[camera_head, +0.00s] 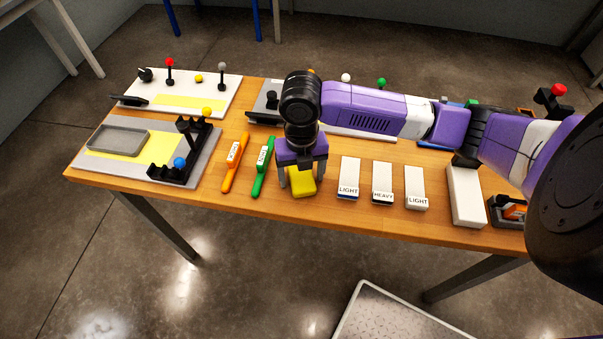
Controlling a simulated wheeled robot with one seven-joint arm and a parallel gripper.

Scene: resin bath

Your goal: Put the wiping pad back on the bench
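The wiping pad looks to be the small yellow block (302,184) near the front edge of the wooden bench (236,206), in the head view. My gripper (301,178) points down over it, with one finger on each side. The pad fills the gap between the fingers, and the gripper looks shut on it. The pad is at or just above the bench top; I cannot tell whether it touches. My gripper's body hides the pad's back part.
A green tool (262,167) and an orange tool (235,164) lie left of the pad. Labelled white blocks (349,178) stand to its right. A black rack (186,152) and grey tray (118,139) are further left.

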